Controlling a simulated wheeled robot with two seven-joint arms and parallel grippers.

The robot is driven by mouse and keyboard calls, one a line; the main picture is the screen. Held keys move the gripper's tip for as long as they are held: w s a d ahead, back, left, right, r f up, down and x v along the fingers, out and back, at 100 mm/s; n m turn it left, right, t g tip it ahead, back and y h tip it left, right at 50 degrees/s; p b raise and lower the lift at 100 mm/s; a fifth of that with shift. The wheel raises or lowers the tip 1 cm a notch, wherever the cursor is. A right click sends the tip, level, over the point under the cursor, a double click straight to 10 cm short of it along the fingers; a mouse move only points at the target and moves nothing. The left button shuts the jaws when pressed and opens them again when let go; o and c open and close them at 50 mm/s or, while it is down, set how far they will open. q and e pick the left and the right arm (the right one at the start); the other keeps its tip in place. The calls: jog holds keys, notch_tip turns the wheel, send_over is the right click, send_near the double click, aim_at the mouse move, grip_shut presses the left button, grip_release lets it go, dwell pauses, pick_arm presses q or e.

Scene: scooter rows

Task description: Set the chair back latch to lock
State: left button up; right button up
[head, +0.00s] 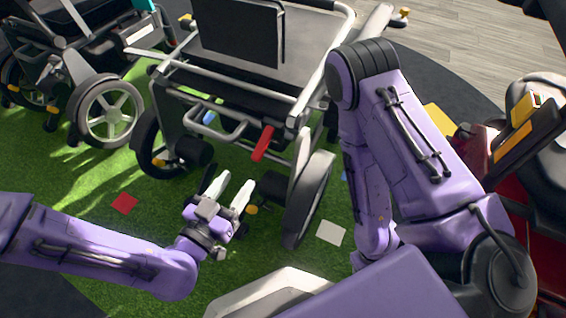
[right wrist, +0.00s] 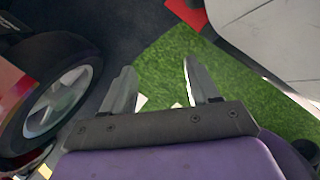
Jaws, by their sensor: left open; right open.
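A wheeled chair (head: 225,101) with a silver tube frame and a black back panel (head: 240,32) stands at the top centre of the head view. A red lever (head: 263,144) hangs tilted from its near frame bar; I cannot tell whether it is the back latch or which setting it is in. My left gripper (head: 230,184) is open and empty, below and left of the red lever and apart from it. My right gripper (right wrist: 157,78) is open and empty in the right wrist view, above turf and dark floor; the head view does not show it clearly.
Another wheeled chair (head: 105,108) stands at the left. A dark red scooter (head: 487,165) is at the right. A wheel (right wrist: 57,100) is close left of my right gripper. Red (head: 124,203) and white (head: 331,233) squares lie on the green turf (head: 85,190).

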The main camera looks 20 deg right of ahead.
aim_at(256, 157)
pick_arm(q)
jog(key=shift+w+d+r+m+h+b, duration=0.15)
jog(key=shift+w+d+m+b, duration=0.2)
jog(key=shift+d, duration=0.3)
jog(key=shift+w+d+r+m+h, duration=0.1)
jog(key=shift+w+d+m+h, duration=0.05)
jog(key=shift+w+d, duration=0.4)
jog(key=b+x, duration=0.2)
jog(key=x, duration=0.5)
jog(key=shift+w+d+f, duration=0.1)
jog(key=shift+w+d, duration=0.05)
jog(key=shift+d, duration=0.2)
jog(key=shift+w+d, duration=0.2)
jog(key=shift+d, duration=0.05)
pick_arm(e)
jog(key=w+d+f+t+h, duration=0.1)
jog(key=w+d+f+t, duration=0.1)
jog(key=f, duration=0.3)
jog(key=shift+w+d+f+n, duration=0.3)
jog(key=shift+w+d, duration=0.35)
jog(key=shift+w, duration=0.2)
pick_arm(q)
jog(key=shift+c, duration=0.3)
grip_shut()
